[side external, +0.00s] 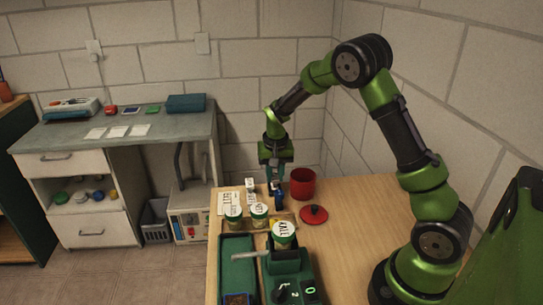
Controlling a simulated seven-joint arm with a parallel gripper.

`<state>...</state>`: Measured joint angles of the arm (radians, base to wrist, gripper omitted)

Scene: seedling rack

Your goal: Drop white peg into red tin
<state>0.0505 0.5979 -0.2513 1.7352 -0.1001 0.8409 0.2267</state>
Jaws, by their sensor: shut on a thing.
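The red tin (302,186) stands upright on the wooden table, open at the top. My gripper (275,181) points down just left of the tin, low over the table and apart from the tin. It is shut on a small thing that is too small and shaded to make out. A dark blue object (279,200) shows directly below the fingers; I cannot tell whether it touches them. I cannot clearly pick out the white peg. A red lid with a dark knob (314,213) lies on the table in front of the tin.
One jar (283,233) sits on a green scale (287,268). A green tray (237,254) lies beside it. White cards (229,200) lie at the table's left edge. The table right of the lid is clear.

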